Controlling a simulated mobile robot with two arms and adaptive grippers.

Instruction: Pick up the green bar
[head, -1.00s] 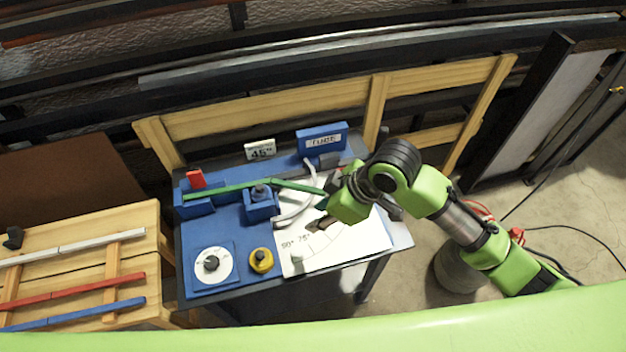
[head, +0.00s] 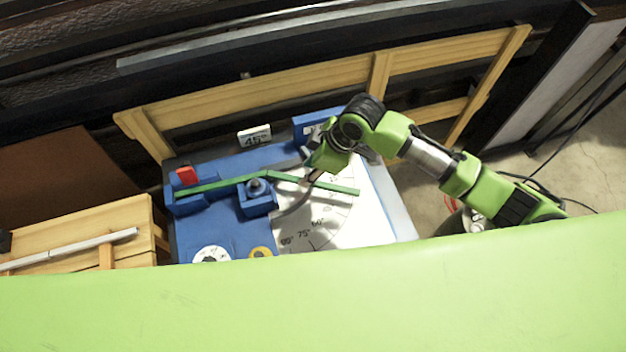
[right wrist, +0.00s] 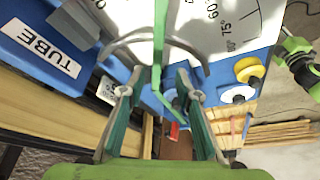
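The green bar (head: 218,185) is a thin lath with a bend near its middle. Its left part rests at the blue blocks, and its right part reaches out over the white angle sheet. My right gripper (head: 306,182) is at the bar's right part, between the bend and the right end. In the right wrist view, the right gripper (right wrist: 160,80) has its fingers apart, with the green bar (right wrist: 160,42) running between them and gaps showing on both sides. A green and black arm part, probably my left arm, shows at that view's right edge; its fingers cannot be made out.
The blue fixture board (head: 215,225) carries a red block (head: 187,175), a round knob (head: 257,187), a white dial (head: 212,254) and a yellow knob (head: 261,252). A grey curved tube (head: 295,204) lies close below the bar. A wooden rail stands behind.

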